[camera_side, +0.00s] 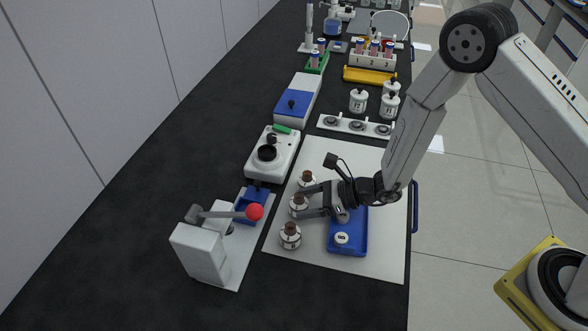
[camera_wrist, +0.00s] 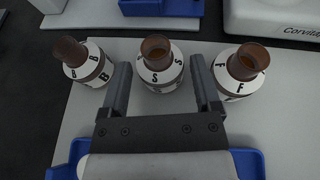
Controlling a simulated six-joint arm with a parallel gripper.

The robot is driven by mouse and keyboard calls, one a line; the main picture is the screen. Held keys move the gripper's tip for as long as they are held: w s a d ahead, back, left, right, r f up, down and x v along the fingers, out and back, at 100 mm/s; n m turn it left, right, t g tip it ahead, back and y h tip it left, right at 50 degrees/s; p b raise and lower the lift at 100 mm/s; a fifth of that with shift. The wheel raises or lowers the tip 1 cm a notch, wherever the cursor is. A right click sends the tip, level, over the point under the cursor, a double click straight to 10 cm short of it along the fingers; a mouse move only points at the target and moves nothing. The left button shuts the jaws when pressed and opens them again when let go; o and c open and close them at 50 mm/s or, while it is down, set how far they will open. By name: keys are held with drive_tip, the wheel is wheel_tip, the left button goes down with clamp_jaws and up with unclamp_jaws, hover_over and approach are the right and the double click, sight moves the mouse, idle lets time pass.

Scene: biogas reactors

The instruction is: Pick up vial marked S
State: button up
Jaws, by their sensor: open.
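The vial marked S (camera_wrist: 160,68) stands upright in the middle of three brown-necked vials with white labels. In the side view it is the middle vial (camera_side: 299,204) on the light mat. My gripper (camera_wrist: 160,76) is open, with one finger on each side of the S vial and a visible gap on both sides. In the side view my gripper (camera_side: 304,203) reaches in low from the right. The vial marked B (camera_wrist: 83,64) is left of the left finger, and the vial marked F (camera_wrist: 240,68) is right of the right finger.
A blue tray (camera_side: 357,245) with a white round piece lies under my gripper's wrist. A press with a red-knobbed lever (camera_side: 255,212) stands left of the vials. A white hotplate-like device (camera_side: 283,165) is behind them. The mat's (camera_side: 385,265) front right is clear.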

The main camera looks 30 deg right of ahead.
sight(303, 196)
drive_tip(key=shift+w+a+f, duration=0.25)
drive_tip(key=shift+w+a, duration=0.05)
drive_tip(key=shift+a, duration=0.15)
clamp_jaws()
drive_tip(key=shift+r, duration=0.2)
drive_tip(key=shift+r, duration=4.8)
